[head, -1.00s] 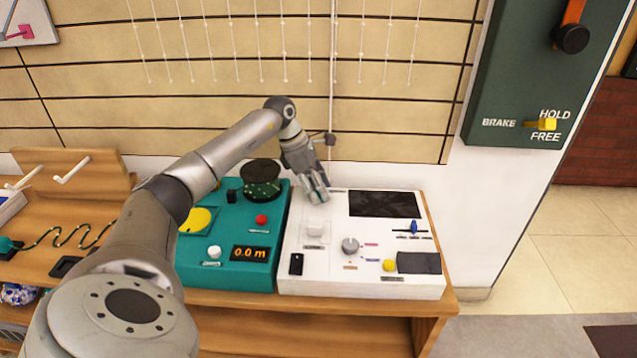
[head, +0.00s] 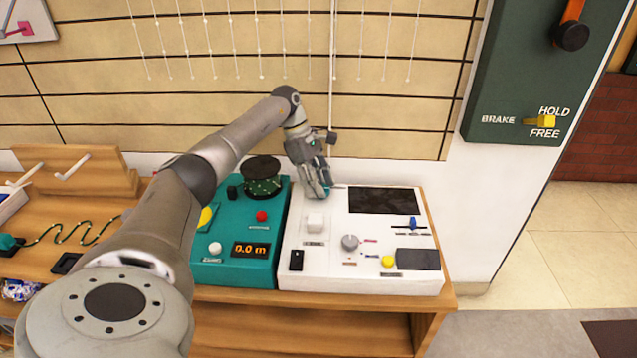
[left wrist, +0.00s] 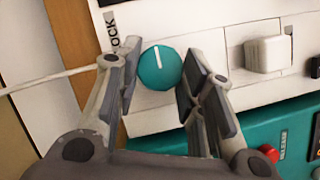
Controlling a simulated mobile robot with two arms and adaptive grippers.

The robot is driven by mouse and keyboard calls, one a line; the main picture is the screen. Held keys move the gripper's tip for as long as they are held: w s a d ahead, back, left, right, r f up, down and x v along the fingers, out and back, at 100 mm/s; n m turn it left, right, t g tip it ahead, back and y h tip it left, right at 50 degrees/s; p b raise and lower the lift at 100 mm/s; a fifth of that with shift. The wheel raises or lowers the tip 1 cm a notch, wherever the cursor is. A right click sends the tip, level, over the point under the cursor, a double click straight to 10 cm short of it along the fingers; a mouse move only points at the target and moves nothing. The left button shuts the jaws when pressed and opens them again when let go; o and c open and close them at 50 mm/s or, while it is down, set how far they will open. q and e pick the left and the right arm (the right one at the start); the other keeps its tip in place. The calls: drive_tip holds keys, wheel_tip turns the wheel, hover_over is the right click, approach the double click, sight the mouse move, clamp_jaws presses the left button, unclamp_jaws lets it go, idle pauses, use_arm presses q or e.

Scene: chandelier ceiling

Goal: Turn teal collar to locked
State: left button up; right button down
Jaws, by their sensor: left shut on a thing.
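The teal collar (left wrist: 160,67) is a round knob with a white line mark, set in the white panel (left wrist: 215,40) and seen from above in the left wrist view. A label reading "OCK", its start cut off, is beside it at the left. The white line points nearly straight up in that view. My left gripper (left wrist: 158,92) has a finger on each side of the collar and is shut on it. In the head view my left gripper (head: 319,190) reaches down to the back left of the white panel and mostly hides the collar. My right gripper is not in view.
A white square button (head: 315,222) stands just in front of my left gripper. The teal panel (head: 232,272) with a dark round drum (head: 262,177) is close on the left.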

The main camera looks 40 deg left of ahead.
use_arm(q)
drive_tip(key=o, duration=1)
drive_tip(key=shift+o, duration=0.2)
drive_tip(key=v, duration=1.2)
